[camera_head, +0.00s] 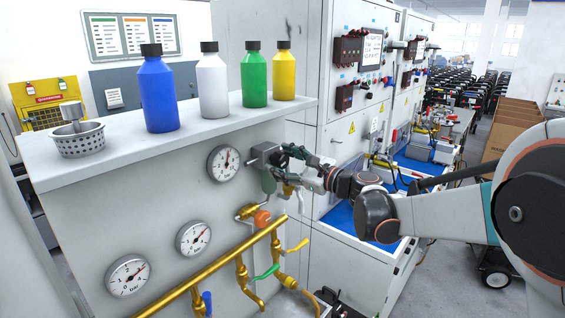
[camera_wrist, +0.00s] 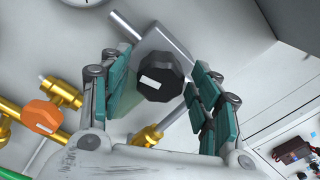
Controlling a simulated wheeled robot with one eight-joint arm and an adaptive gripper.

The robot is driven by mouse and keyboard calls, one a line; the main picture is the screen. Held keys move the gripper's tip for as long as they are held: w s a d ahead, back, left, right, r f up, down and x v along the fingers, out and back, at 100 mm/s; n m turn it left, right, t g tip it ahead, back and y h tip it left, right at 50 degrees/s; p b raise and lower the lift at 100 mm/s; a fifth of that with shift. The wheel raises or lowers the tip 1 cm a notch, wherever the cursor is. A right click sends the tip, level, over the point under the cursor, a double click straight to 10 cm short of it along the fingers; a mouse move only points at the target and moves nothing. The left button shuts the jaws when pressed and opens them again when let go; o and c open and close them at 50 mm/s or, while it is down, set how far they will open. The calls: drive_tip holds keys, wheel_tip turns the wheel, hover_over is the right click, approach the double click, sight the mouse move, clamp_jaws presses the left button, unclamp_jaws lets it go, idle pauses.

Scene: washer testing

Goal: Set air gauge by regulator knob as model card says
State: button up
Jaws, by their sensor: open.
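The black faceted regulator knob (camera_wrist: 160,77) with a white mark sits on a grey regulator body (camera_wrist: 157,42) in the wrist view. My gripper (camera_wrist: 155,72) is open, with teal-padded fingers on either side of the knob; I cannot tell whether they touch it. In the head view my gripper (camera_head: 291,172) is at the regulator (camera_head: 262,154) and hides the knob. The round white gauge (camera_head: 224,163) just left of the regulator shows a dark needle; its reading is too small to tell. A board with several colour-headed cards (camera_head: 133,35) hangs at the back left, text unreadable.
Two more gauges (camera_head: 193,238) (camera_head: 128,277) sit lower left. Brass pipes (camera_head: 215,268) with an orange knob (camera_head: 262,218) and green and yellow levers run below the regulator. Blue, white, green and yellow bottles (camera_head: 158,95) and a metal basket (camera_head: 79,140) stand on the top ledge (camera_head: 205,125).

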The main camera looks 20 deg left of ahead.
drive_tip(key=v, duration=1.1)
drive_tip(key=shift+d, duration=0.3)
drive_tip(key=shift+s+a, duration=0.1)
drive_tip(key=shift+s, duration=0.05)
